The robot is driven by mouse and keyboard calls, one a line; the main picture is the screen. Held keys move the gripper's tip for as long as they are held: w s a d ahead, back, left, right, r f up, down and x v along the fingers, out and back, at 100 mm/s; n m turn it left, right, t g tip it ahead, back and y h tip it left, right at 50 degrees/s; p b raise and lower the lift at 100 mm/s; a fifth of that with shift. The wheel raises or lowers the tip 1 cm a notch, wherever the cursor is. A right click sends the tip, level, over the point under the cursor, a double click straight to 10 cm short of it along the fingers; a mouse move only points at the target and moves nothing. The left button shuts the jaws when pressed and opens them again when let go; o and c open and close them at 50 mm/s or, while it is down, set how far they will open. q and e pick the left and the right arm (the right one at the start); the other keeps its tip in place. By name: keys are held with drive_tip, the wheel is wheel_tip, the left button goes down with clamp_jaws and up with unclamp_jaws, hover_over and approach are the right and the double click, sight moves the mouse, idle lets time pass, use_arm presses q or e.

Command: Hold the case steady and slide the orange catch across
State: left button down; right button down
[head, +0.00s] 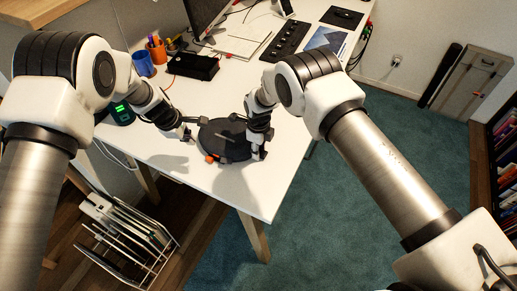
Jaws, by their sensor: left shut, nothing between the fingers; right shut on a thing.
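The case is a dark, round, flat object (226,140) lying on the white desk near its front corner. The orange catch (211,158) shows at the case's front left edge. My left gripper (196,130) is shut and empty, at the case's left rim above and behind the catch; I cannot tell whether it touches the case. My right gripper (254,152) points down at the case's right side and is shut on its edge. The gripper and wrist hide part of that side.
The white desk (185,165) is clear in front of the case. Behind stand a black box (192,66), a blue mug (144,64), an orange pen cup (157,52), a monitor (205,16) and a dark power strip (285,41). A wire rack (125,240) stands below the desk.

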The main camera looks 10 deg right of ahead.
sight(203, 159)
use_arm(q)
drive_tip(key=f+m, duration=0.1)
drive_tip(key=f, duration=0.2)
drive_tip(key=d+f+m, duration=0.1)
drive_tip(key=f, duration=0.2)
drive_tip(key=f+m, duration=0.1)
drive_tip(key=f, duration=0.3)
drive_tip(key=shift+w+d+y, duration=0.1)
drive_tip(key=shift+d+y, duration=0.3)
